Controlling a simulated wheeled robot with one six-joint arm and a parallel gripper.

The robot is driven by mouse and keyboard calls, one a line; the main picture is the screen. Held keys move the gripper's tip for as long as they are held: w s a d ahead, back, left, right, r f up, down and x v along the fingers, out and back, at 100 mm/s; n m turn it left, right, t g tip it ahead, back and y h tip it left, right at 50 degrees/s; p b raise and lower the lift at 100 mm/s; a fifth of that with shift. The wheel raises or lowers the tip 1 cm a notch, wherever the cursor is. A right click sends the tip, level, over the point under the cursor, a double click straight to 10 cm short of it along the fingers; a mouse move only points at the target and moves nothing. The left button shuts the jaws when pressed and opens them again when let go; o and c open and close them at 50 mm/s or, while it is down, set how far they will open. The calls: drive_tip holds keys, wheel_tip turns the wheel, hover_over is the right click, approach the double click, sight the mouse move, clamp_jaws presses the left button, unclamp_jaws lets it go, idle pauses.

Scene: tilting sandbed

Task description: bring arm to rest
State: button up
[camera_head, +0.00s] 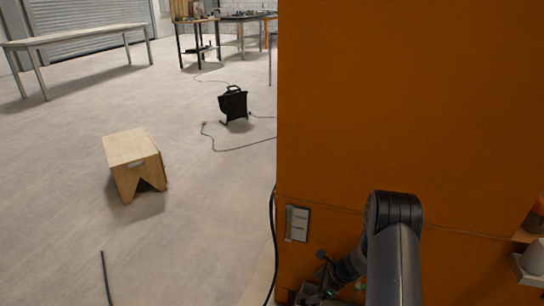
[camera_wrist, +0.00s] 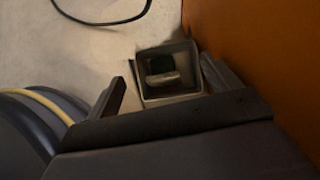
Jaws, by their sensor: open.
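My arm (camera_head: 394,250) reaches down in front of the tall orange panel in the head view, with its far links bent low to the left. My gripper (camera_wrist: 164,80) shows in the wrist view with its two dark fingers spread apart. Nothing appears to be held between them. Beyond the fingers is a square grey open-topped container (camera_wrist: 187,48) with a dark and pale object inside. I cannot tell how far below the fingers it is. In the head view the gripper is small and partly cut off at the bottom edge.
The orange panel (camera_head: 410,100) rises close beside the arm, with a small light plate (camera_head: 298,223) on it. A dark cable (camera_head: 272,240) hangs along its left edge.

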wheel_tip(320, 180, up, 6)
drive_tip(key=shift+d+f+p, duration=0.1)
drive_tip(key=shift+f+p, duration=0.05)
drive_tip(key=shift+p, duration=1.1)
